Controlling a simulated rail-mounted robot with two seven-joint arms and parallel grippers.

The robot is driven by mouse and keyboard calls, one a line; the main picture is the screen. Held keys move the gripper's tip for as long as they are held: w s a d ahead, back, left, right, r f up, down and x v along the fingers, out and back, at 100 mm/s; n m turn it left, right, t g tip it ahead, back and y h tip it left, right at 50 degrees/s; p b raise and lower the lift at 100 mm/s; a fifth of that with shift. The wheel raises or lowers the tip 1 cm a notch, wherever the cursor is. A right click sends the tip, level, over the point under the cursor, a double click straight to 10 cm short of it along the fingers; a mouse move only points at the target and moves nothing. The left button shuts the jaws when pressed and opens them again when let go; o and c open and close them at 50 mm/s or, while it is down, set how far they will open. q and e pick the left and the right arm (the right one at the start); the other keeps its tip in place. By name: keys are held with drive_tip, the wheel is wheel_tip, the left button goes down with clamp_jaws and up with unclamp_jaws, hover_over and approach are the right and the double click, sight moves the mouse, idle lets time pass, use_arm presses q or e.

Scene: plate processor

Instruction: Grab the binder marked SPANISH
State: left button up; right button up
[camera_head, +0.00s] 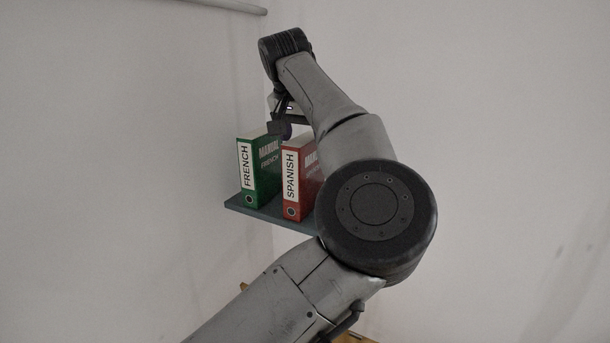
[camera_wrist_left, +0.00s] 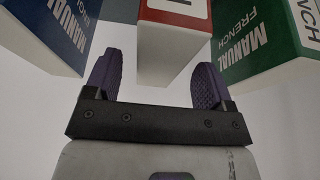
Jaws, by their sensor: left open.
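The red binder marked SPANISH (camera_head: 291,185) stands upright on a small shelf, its right part hidden by my left arm. My left gripper (camera_head: 284,125) is at the top of the binders, near the gap between the red and green ones. In the left wrist view, the open gripper (camera_wrist_left: 156,78) has purple finger pads apart. The red binder (camera_wrist_left: 172,50) shows between and beyond them, with its red cover and pale page side. I cannot tell whether the fingers reach around it; no contact is clear. My right gripper is not in view.
A green FRENCH binder (camera_head: 247,172) stands left of the red one on the grey-blue shelf (camera_head: 270,214). It also shows in the left wrist view (camera_wrist_left: 245,32), with a blue binder (camera_wrist_left: 62,28) on the other side. Plain walls surround the shelf.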

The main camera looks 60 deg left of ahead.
use_arm(q)
drive_tip(key=shift+x, duration=1.25)
drive_tip(key=shift+f, duration=0.25)
drive_tip(key=shift+c, duration=0.3)
clamp_jaws()
